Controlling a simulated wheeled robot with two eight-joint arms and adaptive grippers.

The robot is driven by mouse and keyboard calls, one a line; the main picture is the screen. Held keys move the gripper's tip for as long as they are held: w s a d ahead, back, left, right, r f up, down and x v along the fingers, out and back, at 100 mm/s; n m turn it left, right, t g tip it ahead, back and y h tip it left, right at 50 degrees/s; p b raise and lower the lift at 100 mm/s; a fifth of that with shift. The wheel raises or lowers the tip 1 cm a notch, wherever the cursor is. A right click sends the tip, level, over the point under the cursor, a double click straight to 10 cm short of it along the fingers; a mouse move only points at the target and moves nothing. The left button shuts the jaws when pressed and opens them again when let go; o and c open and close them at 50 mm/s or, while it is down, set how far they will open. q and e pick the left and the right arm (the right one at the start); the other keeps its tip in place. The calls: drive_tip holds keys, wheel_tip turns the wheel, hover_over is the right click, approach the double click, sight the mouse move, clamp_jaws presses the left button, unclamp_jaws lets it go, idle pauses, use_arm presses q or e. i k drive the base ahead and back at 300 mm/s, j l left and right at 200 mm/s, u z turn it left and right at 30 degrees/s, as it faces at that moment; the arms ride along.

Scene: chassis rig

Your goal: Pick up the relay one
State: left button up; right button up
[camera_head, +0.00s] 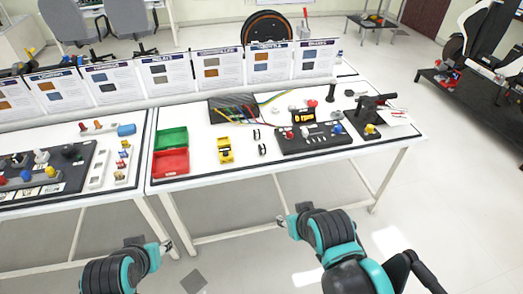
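I cannot tell for sure which part is relay one. Two small black-and-white parts, an upper one (256,134) and a lower one (262,150), lie apart on the right white table (205,181). A yellow block-like part (225,150) sits to their left. My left gripper (166,246) is in front of the tables, below the gap between them. My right gripper (283,221) is in front of the right table's near edge, below these parts. Both grippers are clear of the tabletop parts. Their fingertips are too small to read as open or shut.
A green bin (171,138) and a red bin (170,162) stand at the table's left. A black control panel (315,138) with coloured knobs lies to the right, with a black board with wires (232,110) behind. Information boards (217,68) line the back. The near table strip is clear.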

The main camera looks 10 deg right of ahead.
sight(262, 148)
drive_tip(key=i+j, duration=0.2)
drive_tip(key=i, duration=0.2)
drive_tip(key=i+j, duration=0.25)
drive_tip(key=i, duration=0.2)
drive_tip(key=z, duration=0.45)
drive_tip(key=i+j+z, duration=0.1)
drive_tip(key=z, duration=0.35)
drive_tip(key=j+z, duration=0.1)
drive_tip(key=z, duration=0.35)
drive_tip(key=i+j+z, duration=0.1)
drive_tip(key=z, duration=0.8)
